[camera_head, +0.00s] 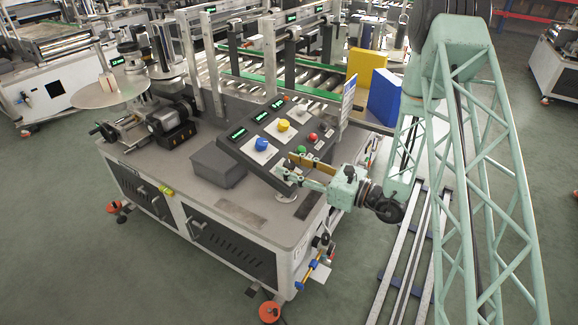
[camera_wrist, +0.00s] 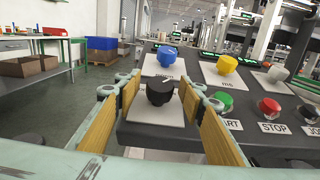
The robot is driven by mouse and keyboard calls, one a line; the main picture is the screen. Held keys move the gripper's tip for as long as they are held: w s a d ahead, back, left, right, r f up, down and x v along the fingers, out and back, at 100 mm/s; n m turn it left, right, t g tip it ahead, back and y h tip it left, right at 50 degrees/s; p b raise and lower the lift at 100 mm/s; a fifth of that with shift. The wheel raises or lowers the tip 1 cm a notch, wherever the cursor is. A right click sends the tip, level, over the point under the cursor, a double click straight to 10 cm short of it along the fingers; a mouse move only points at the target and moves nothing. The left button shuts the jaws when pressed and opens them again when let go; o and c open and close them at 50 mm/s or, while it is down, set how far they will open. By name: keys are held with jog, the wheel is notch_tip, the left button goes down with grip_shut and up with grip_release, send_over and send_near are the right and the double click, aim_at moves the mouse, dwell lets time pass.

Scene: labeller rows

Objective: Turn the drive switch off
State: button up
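The control panel (camera_head: 240,150) slopes on top of the labeller's bench. In the wrist view a black rotary knob (camera_wrist: 160,94) sits on a white plate (camera_wrist: 143,109) at the panel's near edge. A pale line on its top points up and right. Its label is not visible, so I cannot read whether it is the drive switch. My gripper (camera_head: 291,168) is low over this corner of the panel. In the wrist view its two tan-padded fingers (camera_wrist: 160,88) stand apart on either side of the knob, with a gap at each side.
A blue knob (camera_wrist: 167,57), a yellow knob (camera_wrist: 227,65), a green START button (camera_wrist: 220,102) and a red STOP button (camera_wrist: 269,108) are close by. A dark grey box (camera_head: 218,166) stands left of the panel. A yellow block (camera_head: 366,68) and blue block (camera_head: 385,97) stand behind.

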jog(key=shift+w+a, duration=0.15)
jog(key=shift+a, duration=0.05)
jog(key=shift+c, duration=0.3)
jog(key=c, duration=0.8)
